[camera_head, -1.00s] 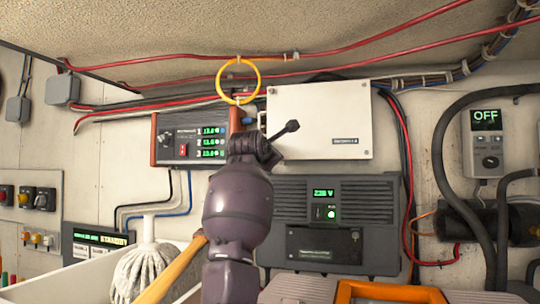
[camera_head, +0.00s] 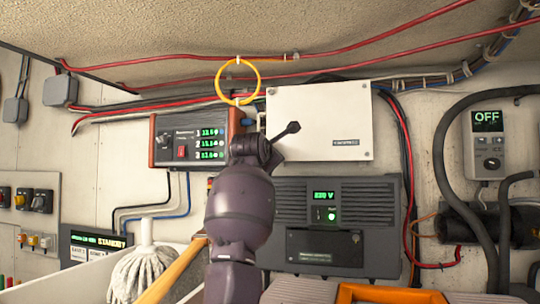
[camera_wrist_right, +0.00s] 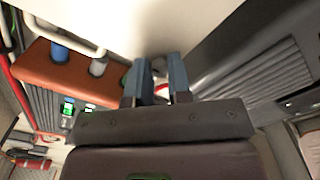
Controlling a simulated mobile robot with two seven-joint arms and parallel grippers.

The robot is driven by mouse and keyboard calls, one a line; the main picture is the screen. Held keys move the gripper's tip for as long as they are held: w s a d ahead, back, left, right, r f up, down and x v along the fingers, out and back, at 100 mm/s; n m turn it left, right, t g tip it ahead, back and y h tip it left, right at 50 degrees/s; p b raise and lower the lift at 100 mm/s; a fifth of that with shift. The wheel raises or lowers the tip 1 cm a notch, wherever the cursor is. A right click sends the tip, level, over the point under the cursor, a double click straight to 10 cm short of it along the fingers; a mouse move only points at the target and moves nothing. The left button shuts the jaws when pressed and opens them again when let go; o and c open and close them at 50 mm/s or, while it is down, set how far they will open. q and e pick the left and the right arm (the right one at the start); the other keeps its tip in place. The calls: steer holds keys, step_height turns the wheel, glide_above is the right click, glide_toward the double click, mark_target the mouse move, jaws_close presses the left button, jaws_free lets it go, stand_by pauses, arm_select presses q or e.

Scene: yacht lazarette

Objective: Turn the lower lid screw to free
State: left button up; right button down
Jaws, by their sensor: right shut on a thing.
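The white box with its flat lid (camera_head: 318,122) is on the wall, right of centre in the head view. My right arm reaches up to the lid's lower left corner and covers that corner. A black stalk with a knob sticks out in front of the lid there. In the right wrist view my right gripper (camera_wrist_right: 158,88) has its two blue-grey fingers close together on a small grey piece (camera_wrist_right: 159,68), which I take for the lower lid screw. The fingers hide most of it, so its turn position cannot be read. My left gripper is not in view.
A brown-sided panel with green readouts (camera_head: 190,137) is just left of my arm. A dark grey unit (camera_head: 385,215) is below the lid. A yellow ring (camera_head: 220,82) hangs above. Red cables run overhead. A mop (camera_head: 140,275) stands at lower left.

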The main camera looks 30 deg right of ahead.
steer(key=shift+w+n+p, duration=0.1)
steer(key=shift+n+p, duration=2.9)
steer(key=shift+n, duration=5.9)
steer(key=c, duration=1.1)
jaws_free()
steer(key=shift+o, duration=0.2)
steer(key=shift+a, duration=0.15)
